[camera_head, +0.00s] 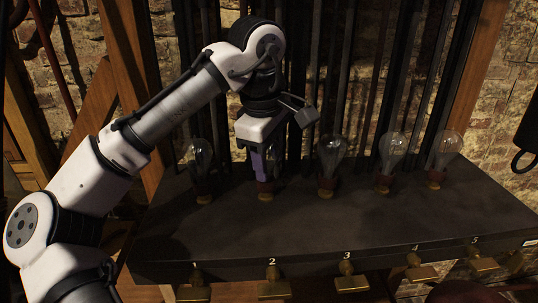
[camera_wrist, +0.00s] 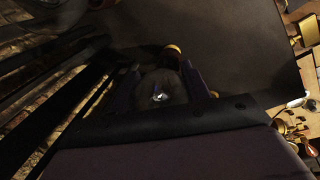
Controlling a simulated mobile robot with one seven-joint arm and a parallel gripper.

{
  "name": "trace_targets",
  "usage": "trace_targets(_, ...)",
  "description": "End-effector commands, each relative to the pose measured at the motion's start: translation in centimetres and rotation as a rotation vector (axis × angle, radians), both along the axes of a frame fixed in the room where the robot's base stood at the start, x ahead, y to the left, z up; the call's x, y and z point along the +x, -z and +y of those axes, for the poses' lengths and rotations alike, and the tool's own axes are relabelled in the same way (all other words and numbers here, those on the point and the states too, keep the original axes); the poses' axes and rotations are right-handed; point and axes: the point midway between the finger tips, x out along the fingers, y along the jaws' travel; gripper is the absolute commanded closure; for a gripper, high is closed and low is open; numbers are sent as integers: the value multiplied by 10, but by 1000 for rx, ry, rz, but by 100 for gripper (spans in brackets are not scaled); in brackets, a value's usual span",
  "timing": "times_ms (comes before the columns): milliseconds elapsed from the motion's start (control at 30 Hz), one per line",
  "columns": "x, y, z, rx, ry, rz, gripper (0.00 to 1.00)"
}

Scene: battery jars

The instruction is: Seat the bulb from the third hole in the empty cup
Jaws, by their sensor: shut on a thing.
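My gripper (camera_head: 267,168) points straight down over the second place on the dark bench top. Its purple fingers (camera_wrist: 172,88) are shut on a clear glass bulb (camera_wrist: 160,86), seen between them in the wrist view. In the head view the fingers hide most of this bulb; a reddish-brown cup (camera_head: 265,188) shows under it. I cannot tell whether its base is fully in that cup. The bulb at the third place (camera_head: 331,153) stands upright in its cup, apart from my gripper. No cup in the head view looks clearly empty.
Other upright bulbs stand at the first place (camera_head: 200,157), fourth place (camera_head: 392,150) and fifth place (camera_head: 444,149). Brass levers with numbers, such as lever 3 (camera_head: 350,283), line the front. Dark vertical bars stand behind. The bench top (camera_head: 300,225) in front is clear.

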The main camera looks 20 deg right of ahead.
Motion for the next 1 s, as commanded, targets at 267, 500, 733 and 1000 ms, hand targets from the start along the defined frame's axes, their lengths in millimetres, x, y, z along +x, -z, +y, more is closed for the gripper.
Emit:
trace_targets(267,0,0,0,0,1,0,48)
trace_targets(500,0,0,0,0,1,0,28)
trace_targets(733,0,-2,0,0,1,-2,28)
trace_targets(1000,-5,-40,5,2,-1,-5,28)
